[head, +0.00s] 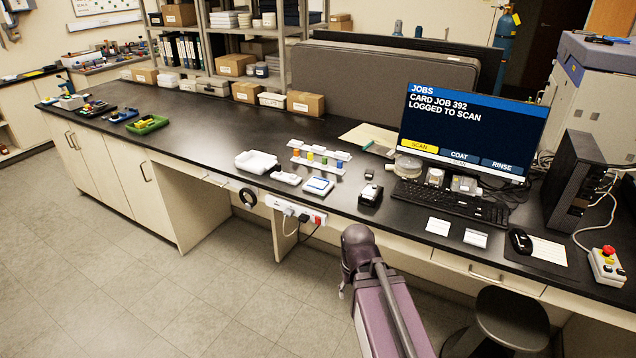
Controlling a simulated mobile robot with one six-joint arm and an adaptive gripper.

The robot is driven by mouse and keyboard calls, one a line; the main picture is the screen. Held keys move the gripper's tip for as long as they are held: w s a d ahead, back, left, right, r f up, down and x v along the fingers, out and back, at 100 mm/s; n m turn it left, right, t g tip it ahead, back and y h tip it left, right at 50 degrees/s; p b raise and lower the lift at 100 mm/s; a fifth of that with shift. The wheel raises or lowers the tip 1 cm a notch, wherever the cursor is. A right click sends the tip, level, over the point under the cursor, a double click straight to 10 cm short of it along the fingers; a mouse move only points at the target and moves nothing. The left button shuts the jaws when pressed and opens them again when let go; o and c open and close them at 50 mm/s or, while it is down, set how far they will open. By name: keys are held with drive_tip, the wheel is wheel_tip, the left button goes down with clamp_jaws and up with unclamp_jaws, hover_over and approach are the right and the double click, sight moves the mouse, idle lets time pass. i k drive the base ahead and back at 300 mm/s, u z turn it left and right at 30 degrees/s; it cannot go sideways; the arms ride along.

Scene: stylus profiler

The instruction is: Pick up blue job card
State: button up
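A small flat white item with a blue-edged top (318,186) lies near the front edge of the black bench. It may bear the blue job card, but it is too small to tell. Two white cards lie further right, one (438,226) left of the other (475,238); neither looks blue. The monitor (470,130) reads "CARD JOB 392 LOGGED TO SCAN", with SCAN in yellow. My purple arm rises from the bottom edge in front of the bench. Its gripper does not show.
A white tray (256,162), a rack with coloured pieces (318,160) and a small black device (370,195) stand near the blue-edged item. A keyboard (450,201) and mouse (520,241) are right. A stool (512,318) stands below.

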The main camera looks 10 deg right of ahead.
sight(317, 182)
drive_tip(key=u, duration=0.05)
drive_tip(key=i, duration=1)
drive_tip(key=z, duration=0.05)
